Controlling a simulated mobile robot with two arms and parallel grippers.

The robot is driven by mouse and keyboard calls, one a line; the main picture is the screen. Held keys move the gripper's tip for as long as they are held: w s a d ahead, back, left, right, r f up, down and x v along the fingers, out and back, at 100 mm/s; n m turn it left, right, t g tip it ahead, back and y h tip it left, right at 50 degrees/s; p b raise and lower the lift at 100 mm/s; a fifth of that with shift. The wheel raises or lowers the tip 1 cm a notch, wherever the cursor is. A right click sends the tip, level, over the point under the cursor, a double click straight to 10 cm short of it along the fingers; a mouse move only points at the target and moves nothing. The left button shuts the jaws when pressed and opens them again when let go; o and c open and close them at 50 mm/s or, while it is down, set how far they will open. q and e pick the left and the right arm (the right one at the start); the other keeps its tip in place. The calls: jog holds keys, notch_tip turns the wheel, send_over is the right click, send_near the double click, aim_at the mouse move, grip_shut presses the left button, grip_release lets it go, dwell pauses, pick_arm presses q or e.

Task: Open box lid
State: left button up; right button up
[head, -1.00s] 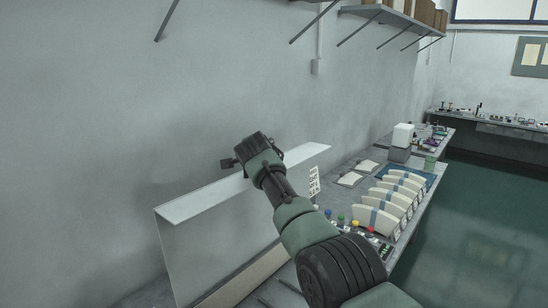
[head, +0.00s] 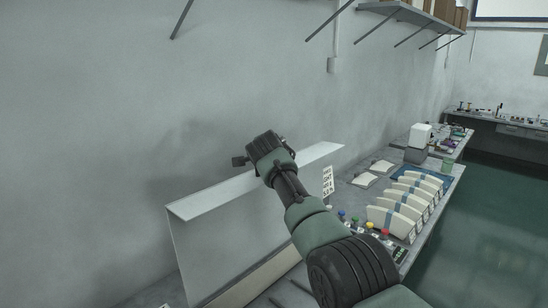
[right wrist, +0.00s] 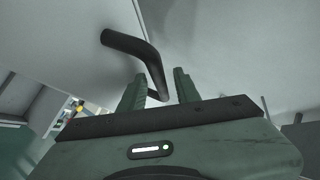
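The box lid (head: 225,248) is a pale grey panel standing steeply up, with a white strip (head: 212,195) along its top edge. My right arm reaches in from the lower right, and its gripper (head: 262,146) is at that top edge; its fingertips are hidden in the head view. In the right wrist view, a bent black handle (right wrist: 132,46) comes off the pale panel on the left. Its end lies between the two green fingers of my right gripper (right wrist: 160,88), which are apart with gaps beside the handle. My left gripper is not in view.
A wall rises behind the lid, with a shelf (head: 425,16) on brackets above. To the right, the bench holds coloured buttons (head: 355,223), a row of white curved pieces (head: 398,214) and a white container (head: 420,135). Open floor (head: 490,230) lies at the right.

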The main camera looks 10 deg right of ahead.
jog(key=shift+s+f+b, duration=0.1)
jog(key=shift+s+b, duration=0.1)
jog(key=shift+b, duration=0.25)
jog(key=b+v, duration=0.4)
jog(key=v, duration=0.2)
jog(key=shift+s+a+r, duration=0.15)
jog(key=shift+s+r, duration=0.1)
jog(key=shift+s, duration=0.1)
jog(key=shift+s+r+b, duration=0.2)
jog(key=shift+s+b, duration=0.1)
